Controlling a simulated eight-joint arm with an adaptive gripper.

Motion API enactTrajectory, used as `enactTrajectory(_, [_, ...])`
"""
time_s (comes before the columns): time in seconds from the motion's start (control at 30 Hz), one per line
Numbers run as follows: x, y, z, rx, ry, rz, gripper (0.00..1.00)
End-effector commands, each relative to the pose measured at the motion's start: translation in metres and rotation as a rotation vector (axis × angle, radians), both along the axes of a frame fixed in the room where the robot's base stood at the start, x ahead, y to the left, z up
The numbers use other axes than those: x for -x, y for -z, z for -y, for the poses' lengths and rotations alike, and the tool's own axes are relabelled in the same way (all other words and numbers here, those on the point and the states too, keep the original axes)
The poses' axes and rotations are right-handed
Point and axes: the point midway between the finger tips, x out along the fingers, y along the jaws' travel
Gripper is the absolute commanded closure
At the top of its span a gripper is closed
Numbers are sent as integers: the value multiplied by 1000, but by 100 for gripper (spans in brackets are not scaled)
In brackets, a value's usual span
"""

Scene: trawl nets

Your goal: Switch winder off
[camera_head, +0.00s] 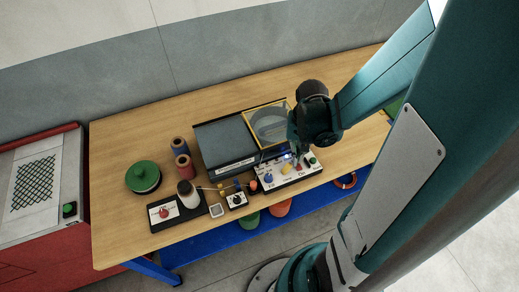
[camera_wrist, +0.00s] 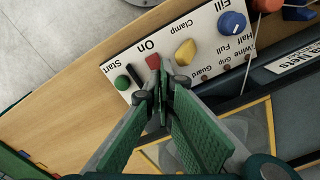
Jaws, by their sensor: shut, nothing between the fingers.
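A white control panel (camera_head: 289,173) runs along the front of a grey machine (camera_head: 224,146) on the wooden table. In the wrist view the panel (camera_wrist: 205,45) carries a red switch (camera_wrist: 153,61) beside the word "On", a green knob (camera_wrist: 122,82) near "Start", a yellow knob (camera_wrist: 185,52) near "Clamp" and a blue knob (camera_wrist: 232,22) under "Fill". My gripper (camera_wrist: 165,88) is shut and empty, its tips close to the red switch. I cannot tell whether they touch it. In the head view my gripper (camera_head: 294,152) is over the panel's back edge.
A small panel with a black knob (camera_head: 237,199) is nearer. The table's left end (camera_head: 115,150) is bare.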

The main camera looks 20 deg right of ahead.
Motion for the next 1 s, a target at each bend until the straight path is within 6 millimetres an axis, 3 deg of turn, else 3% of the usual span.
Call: enactTrajectory(1.0, [0, 11, 0, 0, 0, 0, 100])
